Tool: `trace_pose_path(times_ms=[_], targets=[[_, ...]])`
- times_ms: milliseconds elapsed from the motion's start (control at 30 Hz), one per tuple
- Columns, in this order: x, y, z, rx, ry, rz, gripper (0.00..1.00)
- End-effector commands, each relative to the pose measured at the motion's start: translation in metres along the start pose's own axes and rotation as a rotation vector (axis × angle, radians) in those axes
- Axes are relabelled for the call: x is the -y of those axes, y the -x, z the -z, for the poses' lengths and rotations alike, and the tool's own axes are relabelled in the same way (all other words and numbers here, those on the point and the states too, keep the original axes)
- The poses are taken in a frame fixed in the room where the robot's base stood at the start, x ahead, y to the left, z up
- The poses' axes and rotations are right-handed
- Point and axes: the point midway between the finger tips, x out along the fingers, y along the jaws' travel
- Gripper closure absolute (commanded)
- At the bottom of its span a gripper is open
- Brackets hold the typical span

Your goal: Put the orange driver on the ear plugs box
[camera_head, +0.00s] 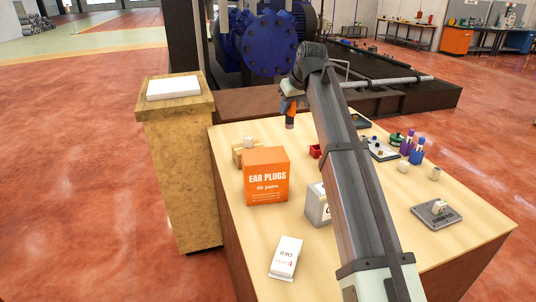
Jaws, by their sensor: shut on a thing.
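The orange ear plugs box (266,191) stands upright on the wooden table, left of my arm, with its lettered face toward the camera. My gripper (291,99) is above and behind the box, a little to its right, pointing down. It is shut on a small dark and orange thing that looks like the orange driver (290,122), which hangs below the fingers in the air, apart from the box. The fingers are small in this view, and the exact grip is hard to see.
A white box (286,257) lies in front of the ear plugs box. A grey-white box (317,205) is partly hidden by my arm. A wooden block (240,155) sits behind the ear plugs box.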

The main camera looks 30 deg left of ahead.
Motion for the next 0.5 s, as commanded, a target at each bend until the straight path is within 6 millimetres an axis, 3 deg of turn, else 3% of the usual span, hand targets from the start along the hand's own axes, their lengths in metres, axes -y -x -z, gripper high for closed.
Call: trace_pose_path(times_ms=[33, 200, 400, 500], targets=[[0.021, 0.011, 0.008, -0.004, 0.021, 0.01, 1.0], [0.08, 0.046, 0.021, -0.003, 0.073, 0.04, 1.0], [0.128, 0.085, 0.018, -0.003, 0.095, 0.054, 1.0], [0.138, 0.101, 0.01, -0.002, 0.08, 0.044, 1.0]])
